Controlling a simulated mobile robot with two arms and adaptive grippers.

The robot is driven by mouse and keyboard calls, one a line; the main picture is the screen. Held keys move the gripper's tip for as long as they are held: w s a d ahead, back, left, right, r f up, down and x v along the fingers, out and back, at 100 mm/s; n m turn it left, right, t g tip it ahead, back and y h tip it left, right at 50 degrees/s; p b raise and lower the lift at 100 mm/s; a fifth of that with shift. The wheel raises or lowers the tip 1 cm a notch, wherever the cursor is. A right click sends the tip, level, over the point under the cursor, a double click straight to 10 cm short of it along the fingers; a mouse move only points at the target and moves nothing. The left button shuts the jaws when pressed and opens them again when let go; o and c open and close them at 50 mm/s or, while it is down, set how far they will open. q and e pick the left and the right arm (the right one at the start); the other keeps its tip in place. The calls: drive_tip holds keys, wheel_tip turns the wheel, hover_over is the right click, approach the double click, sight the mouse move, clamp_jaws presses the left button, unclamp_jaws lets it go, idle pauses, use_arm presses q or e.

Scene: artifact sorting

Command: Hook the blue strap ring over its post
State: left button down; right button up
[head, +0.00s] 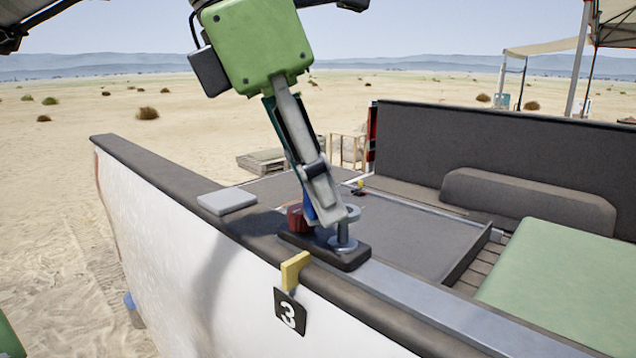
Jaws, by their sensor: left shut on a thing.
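My left gripper (325,205) reaches down from the top, its green body above and its grey fingers low at the truck bed's side rail. It is shut on a blue piece (309,209), apparently part of the blue strap; the fingers hide most of it. The ring's outline cannot be made out. A grey metal post (344,241) with a wide round top stands on a dark base plate (351,261) on the rail. The fingertips are right beside the post top in the picture; whether they touch is unclear. My right gripper is not in view.
A green panel (570,275) is at right.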

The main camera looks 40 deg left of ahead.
use_arm(q)
drive_tip(key=shift+f, duration=0.25)
idle(0.3)
drive_tip(key=shift+f+b, duration=0.5)
drive_tip(key=shift+f, duration=0.15)
drive_tip(key=shift+f+b, duration=0.3)
drive_tip(key=shift+f, duration=0.1)
idle(0.4)
